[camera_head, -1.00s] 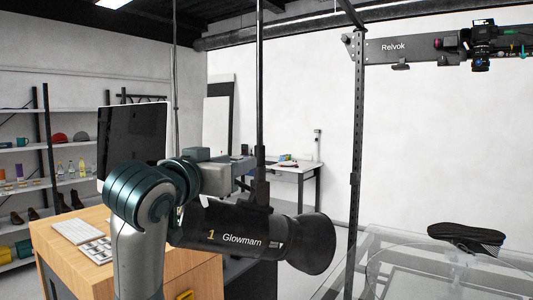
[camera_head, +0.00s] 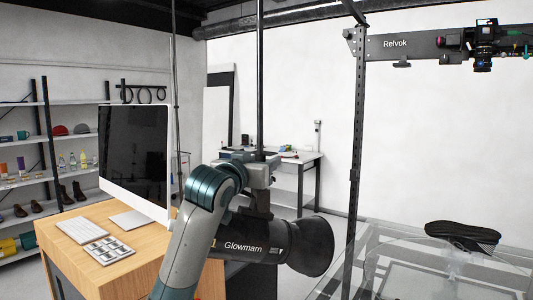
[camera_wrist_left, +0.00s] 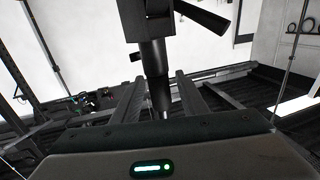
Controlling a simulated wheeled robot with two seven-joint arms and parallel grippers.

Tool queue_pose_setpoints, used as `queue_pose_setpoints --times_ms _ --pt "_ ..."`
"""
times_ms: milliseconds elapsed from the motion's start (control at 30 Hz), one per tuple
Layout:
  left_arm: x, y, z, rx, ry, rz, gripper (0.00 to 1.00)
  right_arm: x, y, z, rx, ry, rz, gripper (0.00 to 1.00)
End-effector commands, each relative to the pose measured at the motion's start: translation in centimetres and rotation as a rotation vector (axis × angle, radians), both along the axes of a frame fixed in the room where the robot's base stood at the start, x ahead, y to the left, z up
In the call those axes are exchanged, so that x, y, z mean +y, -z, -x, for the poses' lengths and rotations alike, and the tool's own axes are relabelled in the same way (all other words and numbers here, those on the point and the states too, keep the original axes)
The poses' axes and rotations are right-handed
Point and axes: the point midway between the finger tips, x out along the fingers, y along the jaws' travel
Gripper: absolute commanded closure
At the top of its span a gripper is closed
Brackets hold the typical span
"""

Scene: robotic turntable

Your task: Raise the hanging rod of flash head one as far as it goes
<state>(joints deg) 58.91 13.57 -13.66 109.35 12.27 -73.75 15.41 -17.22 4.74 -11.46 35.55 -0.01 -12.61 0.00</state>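Flash head one (camera_head: 308,245), a black cylinder marked "1 Glowmarn", hangs at the lower end of a thin dark vertical rod (camera_head: 260,80). The rod runs up out of the head view. My left gripper (camera_head: 264,168) is at the rod, a little above the flash head, and hides part of it. In the left wrist view, the rod (camera_wrist_left: 153,58) passes between the two fingers of my left gripper (camera_wrist_left: 160,92). The fingers stand apart with a gap on each side of the rod. My right gripper is not in view.
A wooden desk (camera_head: 125,270) with a monitor (camera_head: 135,155) and keyboard (camera_head: 81,231) stands at the left. A perforated upright post (camera_head: 356,150) and a clear turntable with a dark shoe (camera_head: 463,237) are at the right. A white table (camera_head: 300,160) stands behind.

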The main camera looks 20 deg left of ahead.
Motion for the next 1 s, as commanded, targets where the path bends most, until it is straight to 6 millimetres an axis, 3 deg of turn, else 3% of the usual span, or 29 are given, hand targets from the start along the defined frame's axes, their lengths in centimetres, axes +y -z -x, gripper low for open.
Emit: queue_pose_setpoints --times_ms 200,567,733,1000 --pt "-0.2 -0.1 -1.9 0.0 -0.001 0.001 0.61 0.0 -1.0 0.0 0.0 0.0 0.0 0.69" --pt "-0.3 0.0 -2.2 -0.001 -0.001 0.0 0.61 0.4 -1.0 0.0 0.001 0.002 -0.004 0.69" --pt "-0.3 0.0 -2.2 -0.001 0.0 0.0 0.99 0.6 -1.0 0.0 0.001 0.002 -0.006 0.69" --pt "-0.3 -0.4 -2.2 -0.002 0.0 0.0 1.0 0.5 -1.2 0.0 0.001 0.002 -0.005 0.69"
